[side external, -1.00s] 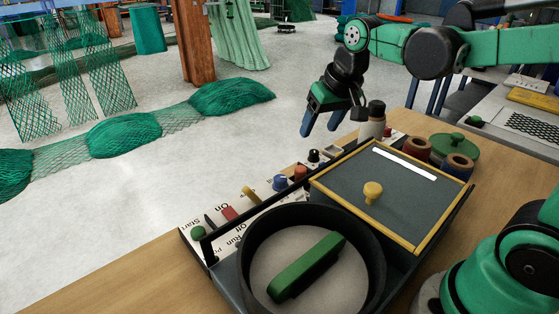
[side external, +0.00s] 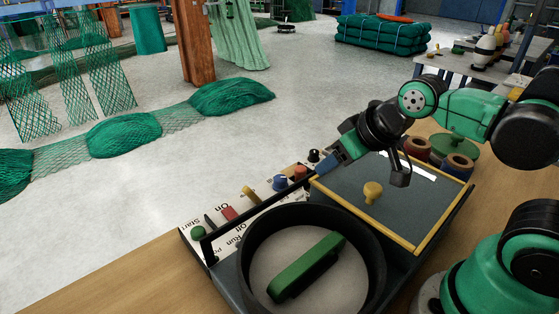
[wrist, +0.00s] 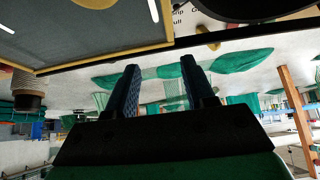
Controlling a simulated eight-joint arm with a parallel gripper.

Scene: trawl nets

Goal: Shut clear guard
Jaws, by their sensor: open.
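A yellow-framed panel (side external: 418,222) with a knob (side external: 373,192) and a bright white strip lies over the right part of the machine. It also shows in the wrist view (wrist: 80,25). It looks dark grey, and I cannot tell whether it is the clear guard. A thin black bar (side external: 262,208) runs along the control strip from a short post at its left end. My gripper (side external: 326,168) points down-left near the bar's far end and the panel's far left corner. In the wrist view my gripper (wrist: 160,66) is open with nothing between its fingers. Contact is unclear.
A round black drum (side external: 262,220) with a green bar (side external: 306,266) inside stands in front. Buttons and a yellow lever (side external: 251,195) line the control strip (side external: 190,243). Brown rings (side external: 458,166) and a green lid (side external: 455,145) sit behind right. Bare wooden table (side external: 120,285) shows at front left.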

